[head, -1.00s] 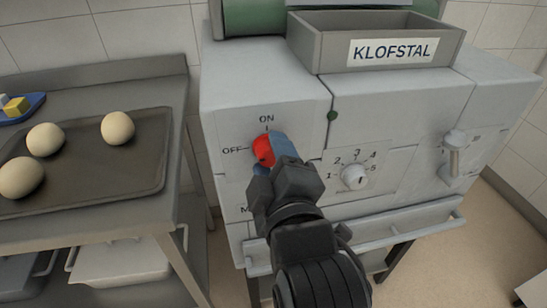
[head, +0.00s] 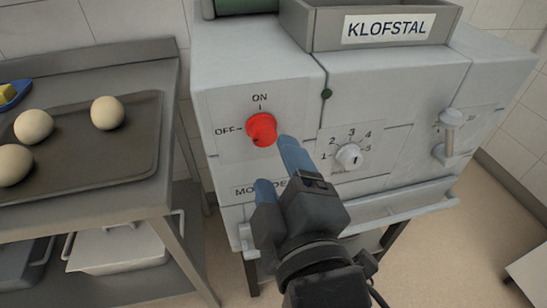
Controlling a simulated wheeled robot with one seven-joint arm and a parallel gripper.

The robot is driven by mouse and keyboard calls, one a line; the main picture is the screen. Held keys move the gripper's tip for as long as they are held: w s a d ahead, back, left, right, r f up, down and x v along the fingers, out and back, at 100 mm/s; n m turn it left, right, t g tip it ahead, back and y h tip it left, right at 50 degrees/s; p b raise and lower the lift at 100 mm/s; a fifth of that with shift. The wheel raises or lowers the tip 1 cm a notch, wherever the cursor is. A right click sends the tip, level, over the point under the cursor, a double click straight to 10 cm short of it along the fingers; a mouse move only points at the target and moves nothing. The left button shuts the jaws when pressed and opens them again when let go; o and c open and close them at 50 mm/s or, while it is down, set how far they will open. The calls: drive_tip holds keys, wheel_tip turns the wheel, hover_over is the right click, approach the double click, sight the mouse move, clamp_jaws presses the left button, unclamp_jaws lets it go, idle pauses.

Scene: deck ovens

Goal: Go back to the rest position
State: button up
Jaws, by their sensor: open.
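My gripper (head: 278,168) has two blue fingers that stand apart with nothing between them. It is in front of the white machine (head: 258,88), a little below and to the right of the red knob (head: 262,129). The red knob sits on a panel marked ON above it and OFF to its left. I cannot tell clearly which mark the knob points to. The fingers look apart from the knob. My gripper and wrist hide part of the machine's lower front and of the lettering there.
A white dial (head: 349,156) numbered 1 to 5 and a lever (head: 448,137) are on the machine's front. A rail (head: 393,211) runs along its lower front. At left, a metal table (head: 157,85) carries a dark tray (head: 125,166) with several dough balls. Floor shows at right.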

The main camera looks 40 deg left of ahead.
idle(0.5)
drive_tip(key=s+d+f+m+t+h+p, duration=0.1)
drive_tip(key=s+d+f+m+t+h, duration=0.15)
drive_tip(key=d+f+m, duration=0.65)
drive_tip(key=s+d+f+m+t+h, duration=0.15)
drive_tip(key=s+d+m+h, duration=0.25)
drive_tip(key=d, duration=1)
drive_tip(key=s+d+r+m+h, duration=0.1)
drive_tip(key=s+d+m+h, duration=0.5)
drive_tip(key=s+d, duration=0.8)
drive_tip(key=s+m+p, duration=0.1)
drive_tip(key=s+m, duration=0.2)
drive_tip(key=shift+d+r+m, duration=0.15)
drive_tip(key=shift+d+m, duration=0.2)
drive_tip(key=shift+m, duration=0.05)
drive_tip(key=shift+h, duration=0.25)
drive_tip(key=shift+c, duration=0.4)
